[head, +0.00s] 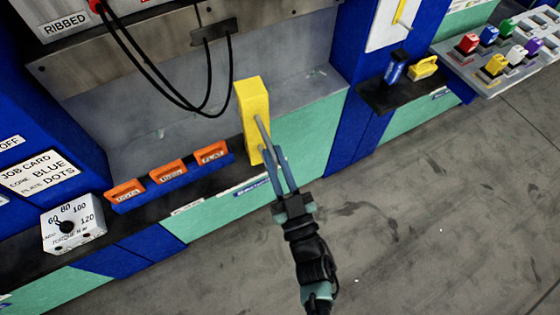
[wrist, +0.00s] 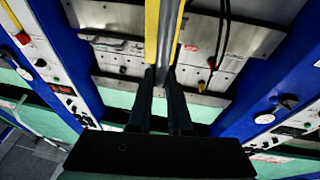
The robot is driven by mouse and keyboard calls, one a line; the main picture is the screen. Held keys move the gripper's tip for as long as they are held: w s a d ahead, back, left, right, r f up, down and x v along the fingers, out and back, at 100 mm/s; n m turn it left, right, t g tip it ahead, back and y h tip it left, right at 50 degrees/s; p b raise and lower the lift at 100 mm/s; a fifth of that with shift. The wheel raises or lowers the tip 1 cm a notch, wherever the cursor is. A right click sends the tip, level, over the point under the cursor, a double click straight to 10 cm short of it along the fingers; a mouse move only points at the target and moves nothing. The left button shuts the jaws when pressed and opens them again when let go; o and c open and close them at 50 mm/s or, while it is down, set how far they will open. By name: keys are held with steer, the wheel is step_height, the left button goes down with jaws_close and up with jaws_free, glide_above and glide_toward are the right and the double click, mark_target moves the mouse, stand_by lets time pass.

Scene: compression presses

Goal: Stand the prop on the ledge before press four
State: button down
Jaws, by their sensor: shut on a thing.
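The prop is a tall yellow block (head: 253,105) with a grey bar along it. It is upright, slightly tilted in the picture, at the dark ledge (head: 205,190) before the press marked RIBBED (head: 68,26). My gripper (head: 272,155) is shut on the prop, reaching it from the lower right. In the wrist view the prop (wrist: 152,35) runs up from between my fingertips (wrist: 163,80), its yellow edges on both sides of the grey bar. I cannot tell whether its foot touches the ledge. No press number is readable.
Three orange labelled blocks (head: 168,172) sit in a blue holder on the ledge, left of the prop. A torque dial box (head: 72,222) stands further left. Black cables (head: 208,75) hang behind. A blue item (head: 396,68) and a yellow item (head: 424,67) lie on the right.

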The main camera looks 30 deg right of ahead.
mark_target(253, 128)
steer(key=shift+w+a+f+b, duration=0.1)
steer(key=shift+w+f+b, duration=0.35)
steer(key=shift+w+b, duration=0.8)
steer(key=shift+w+a+f+b, duration=0.1)
steer(key=shift+w+f+b, duration=0.5)
steer(key=shift+w, duration=1.05)
steer(key=shift+w+f+b, duration=0.25)
steer(key=shift+w+b, duration=1)
steer(key=shift+w, duration=0.2)
steer(key=shift+f+b, duration=0.3)
steer(key=shift+f, duration=0.1)
steer(key=c, duration=0.8)
jaws_free()
steer(key=shift+s+f, duration=0.1)
steer(key=shift+o, duration=0.2)
steer(key=shift+f, duration=0.3)
steer(key=b+v, duration=0.2)
steer(key=v, duration=1.1)
steer(key=shift+r, duration=0.15)
